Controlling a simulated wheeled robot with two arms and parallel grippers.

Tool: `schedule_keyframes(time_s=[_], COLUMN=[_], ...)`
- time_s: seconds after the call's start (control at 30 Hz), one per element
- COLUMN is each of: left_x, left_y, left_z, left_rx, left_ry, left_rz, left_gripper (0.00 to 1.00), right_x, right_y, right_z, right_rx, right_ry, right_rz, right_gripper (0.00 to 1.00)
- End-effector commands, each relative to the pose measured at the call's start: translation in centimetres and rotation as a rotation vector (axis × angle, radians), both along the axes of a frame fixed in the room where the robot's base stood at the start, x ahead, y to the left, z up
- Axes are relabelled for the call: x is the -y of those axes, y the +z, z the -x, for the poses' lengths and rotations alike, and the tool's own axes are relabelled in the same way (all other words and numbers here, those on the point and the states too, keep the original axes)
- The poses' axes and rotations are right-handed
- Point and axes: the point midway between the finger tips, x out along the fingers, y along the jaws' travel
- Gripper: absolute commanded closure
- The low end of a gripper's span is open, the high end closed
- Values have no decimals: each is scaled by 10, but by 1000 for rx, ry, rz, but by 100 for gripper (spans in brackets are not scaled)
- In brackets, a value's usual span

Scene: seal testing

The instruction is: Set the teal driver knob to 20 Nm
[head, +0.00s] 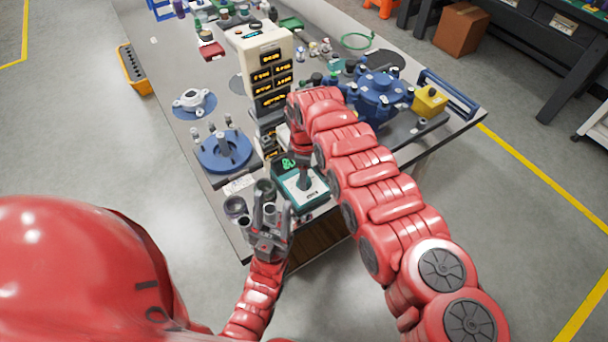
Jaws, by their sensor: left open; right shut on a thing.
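The teal driver unit (318,196) sits near the front end of the bench, with a pale top panel and a small dark display (287,163) lit with green digits too small to read. My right gripper (304,184) reaches down onto this unit and is shut at its top. The knob is hidden under the fingers, so its setting cannot be read. My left gripper (265,205) is open and points up the bench, left of the teal unit, near grey cups.
A cream tower with orange readouts (268,62) stands behind the teal unit. A blue round fixture (224,152) is at left, and a larger blue flanged housing (380,95) at right. Grey cups (235,206) stand near the bench's front left edge.

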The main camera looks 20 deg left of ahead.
Motion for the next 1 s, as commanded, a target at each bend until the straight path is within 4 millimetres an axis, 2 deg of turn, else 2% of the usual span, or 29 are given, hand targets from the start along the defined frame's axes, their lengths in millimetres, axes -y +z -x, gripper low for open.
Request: schedule_keyframes(time_s=[0.03,0.1,0.13,0.57,1.0], left_x=[0,0,0,0,0], left_y=[0,0,0,0,4], left_z=[0,0,0,0,0], left_rx=[0,0,0,0,0], left_ry=[0,0,0,0,0], left_rz=[0,0,0,0,0], left_gripper=[50,50,50,50,50], right_x=[0,0,0,1,1], right_y=[0,0,0,0,0], right_z=[0,0,0,0,0], right_rx=[-1,-1,-1,-1,-2], right_ry=[0,0,0,-78,-441], right_rz=[0,0,0,1,1], right_gripper=[85,98,100,100,100])
